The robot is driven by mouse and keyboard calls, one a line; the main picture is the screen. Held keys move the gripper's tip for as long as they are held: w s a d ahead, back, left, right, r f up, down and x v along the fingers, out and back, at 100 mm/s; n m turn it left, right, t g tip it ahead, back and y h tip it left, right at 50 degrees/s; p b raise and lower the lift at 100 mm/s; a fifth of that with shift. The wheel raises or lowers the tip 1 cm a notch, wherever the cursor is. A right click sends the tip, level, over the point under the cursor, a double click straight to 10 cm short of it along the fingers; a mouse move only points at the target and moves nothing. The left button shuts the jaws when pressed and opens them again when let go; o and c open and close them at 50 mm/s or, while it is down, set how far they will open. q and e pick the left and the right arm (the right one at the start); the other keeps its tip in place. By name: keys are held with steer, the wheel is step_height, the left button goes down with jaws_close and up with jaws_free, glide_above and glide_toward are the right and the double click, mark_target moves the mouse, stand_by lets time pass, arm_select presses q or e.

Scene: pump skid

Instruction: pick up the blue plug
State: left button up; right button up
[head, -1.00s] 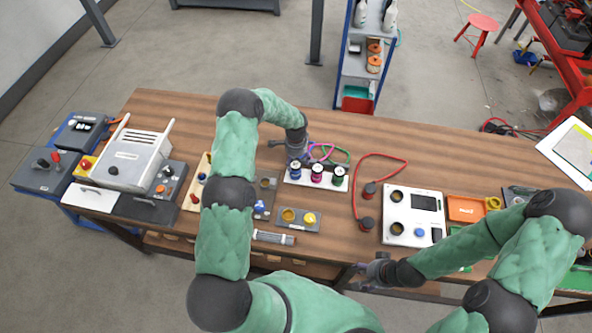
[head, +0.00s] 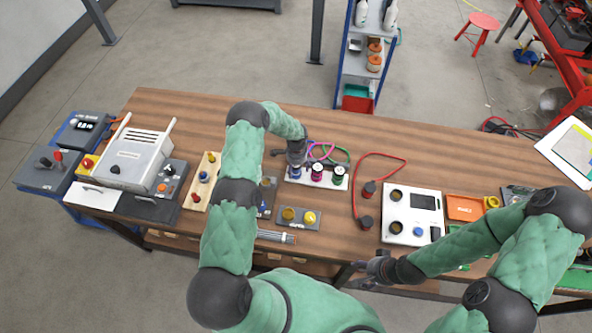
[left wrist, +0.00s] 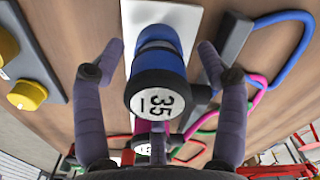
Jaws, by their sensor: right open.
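The blue plug (left wrist: 160,72) shows in the left wrist view with a dark cap and a white end marked 35. It stands on a white strip (head: 309,185) beside a magenta plug (head: 317,171) and a green plug (head: 339,175). In the head view the blue plug (head: 294,172) is partly hidden below my left gripper (head: 296,160). In the left wrist view my left gripper (left wrist: 160,55) is open, with one finger on each side of the plug and visible gaps. My right gripper (head: 365,272) is open and empty at the table's front edge.
Blue, magenta and green cables lie behind the plugs. A red cable (head: 383,154) lies to the right, by a white panel (head: 412,216). A grey block with yellow knobs (head: 298,217) is in front. Bare tabletop (head: 440,150) lies at the back right.

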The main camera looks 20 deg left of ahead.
arm_select(q)
steer(key=c, duration=1.2)
steer(key=shift+r, duration=0.1)
steer(key=shift+w+r, duration=0.15)
steer(key=shift+r, duration=0.5)
steer(key=shift+r+b, duration=0.55)
steer(key=shift+r, duration=0.35)
steer(key=s+d+r, duration=0.1)
steer(key=s+r, duration=0.2)
steer(key=s, duration=0.1)
steer(key=s+d+r+b, duration=0.1)
steer(key=s+d+r, duration=0.1)
steer(key=s+r, duration=0.1)
steer(key=s+d+r+b, duration=0.1)
steer(key=s+d+r, duration=0.1)
steer(key=s, duration=0.4)
steer(key=shift+s+d+r, duration=0.1)
steer(key=shift+d+r, duration=0.05)
steer(key=shift+r, duration=0.7)
